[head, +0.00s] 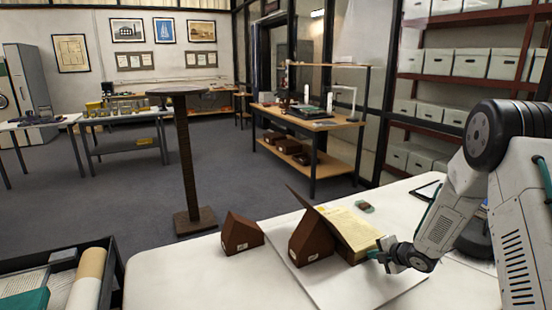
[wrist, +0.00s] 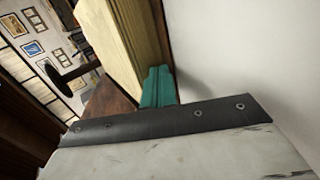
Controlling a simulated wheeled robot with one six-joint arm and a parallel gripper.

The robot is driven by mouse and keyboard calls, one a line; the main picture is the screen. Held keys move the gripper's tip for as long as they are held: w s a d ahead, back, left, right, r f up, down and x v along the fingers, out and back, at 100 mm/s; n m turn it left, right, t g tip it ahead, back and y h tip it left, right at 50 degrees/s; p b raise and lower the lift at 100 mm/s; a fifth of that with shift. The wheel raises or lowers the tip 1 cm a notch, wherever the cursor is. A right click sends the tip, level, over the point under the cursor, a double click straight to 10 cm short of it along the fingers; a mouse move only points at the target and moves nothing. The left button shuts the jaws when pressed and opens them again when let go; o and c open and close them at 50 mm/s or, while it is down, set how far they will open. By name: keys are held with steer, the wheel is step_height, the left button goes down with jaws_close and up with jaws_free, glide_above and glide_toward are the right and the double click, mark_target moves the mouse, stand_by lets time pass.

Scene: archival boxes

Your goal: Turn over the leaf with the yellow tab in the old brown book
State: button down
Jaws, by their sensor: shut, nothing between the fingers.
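The old brown book (head: 350,230) lies open on the white table, with one cover raised at a slant on its left and yellowed pages facing up. A brown wedge (head: 311,240) stands at its left side. My gripper (head: 375,254) is at the book's lower right corner, its teal fingers shut and empty. In the wrist view the teal fingers (wrist: 157,87) are close beside the edge of the page block (wrist: 118,40); I cannot tell whether they touch it. I cannot make out the yellow tab or a separate leaf in either view.
Another brown wedge (head: 241,233) stands left of the book. A small brown object on a green patch (head: 364,206) lies behind it. A dark tray with rolls (head: 62,283) is at the lower left. The white table (head: 180,277) is clear at its front left.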

steer(key=shift+r, duration=0.1)
steer(key=shift+w+d+r, duration=0.1)
steer(key=shift+d+r, duration=0.05)
steer(key=shift+r, duration=0.55)
steer(key=shift+r, duration=0.1)
steer(key=shift+r, duration=0.8)
steer(key=shift+r, duration=0.65)
steer(key=shift+a+r, duration=0.15)
steer(key=shift+a, duration=0.05)
